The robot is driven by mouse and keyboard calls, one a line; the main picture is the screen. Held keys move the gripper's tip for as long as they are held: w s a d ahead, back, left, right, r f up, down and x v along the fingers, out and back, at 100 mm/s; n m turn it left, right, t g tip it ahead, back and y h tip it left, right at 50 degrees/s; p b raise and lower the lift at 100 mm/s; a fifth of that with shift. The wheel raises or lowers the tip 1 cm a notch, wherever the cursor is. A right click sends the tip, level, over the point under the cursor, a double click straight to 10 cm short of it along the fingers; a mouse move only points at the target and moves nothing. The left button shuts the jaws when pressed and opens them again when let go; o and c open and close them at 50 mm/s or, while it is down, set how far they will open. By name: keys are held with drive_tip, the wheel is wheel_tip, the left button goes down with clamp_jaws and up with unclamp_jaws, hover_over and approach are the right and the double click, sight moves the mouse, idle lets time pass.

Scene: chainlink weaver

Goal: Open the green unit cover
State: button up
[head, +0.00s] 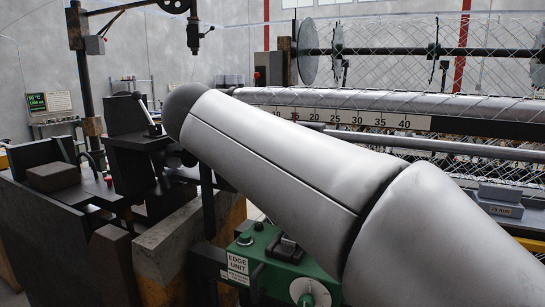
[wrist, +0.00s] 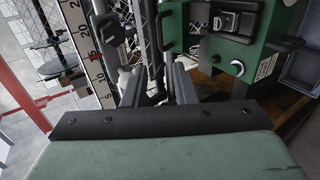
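The green unit (head: 275,272) stands low in the middle of the head view, partly hidden behind my arm. It carries a white "EDGE UNIT" label (head: 238,264), a black fitting (head: 287,249) and a pale dial. In the wrist view the green unit (wrist: 272,42) is at the upper right, with a black latch-like fitting (wrist: 236,20) on it. I cannot tell whether the cover is open. My gripper (wrist: 157,88) shows two grey fingers spread apart, with nothing clearly held. My gripper is hidden in the head view.
A numbered ruler strip (head: 350,118) and long metal rollers run along the wire mesh (head: 410,55) behind. Dark machine blocks (head: 55,177) stand at left. A grey box (head: 500,200) sits at right. In the wrist view, the ruler (wrist: 88,50) and dark rods crowd the fingers' left side.

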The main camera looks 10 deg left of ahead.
drive_tip(key=c, duration=0.5)
drive_tip(key=shift+w+d+f, duration=0.1)
drive_tip(key=shift+w+d, duration=0.1)
drive_tip(key=shift+w, duration=0.1)
clamp_jaws()
drive_tip(key=s+d+f+n+t+y+p, duration=0.25)
drive_tip(key=d+f+n+y, duration=0.45)
drive_tip(key=y, duration=0.4)
drive_tip(key=w+a+p, duration=0.1)
drive_tip(key=w+a, duration=0.1)
drive_tip(key=w, duration=1.1)
drive_tip(key=shift+a+f+n, duration=0.2)
drive_tip(key=shift+f+n, duration=0.05)
drive_tip(key=shift+n, duration=0.15)
drive_tip(key=shift+t, duration=0.25)
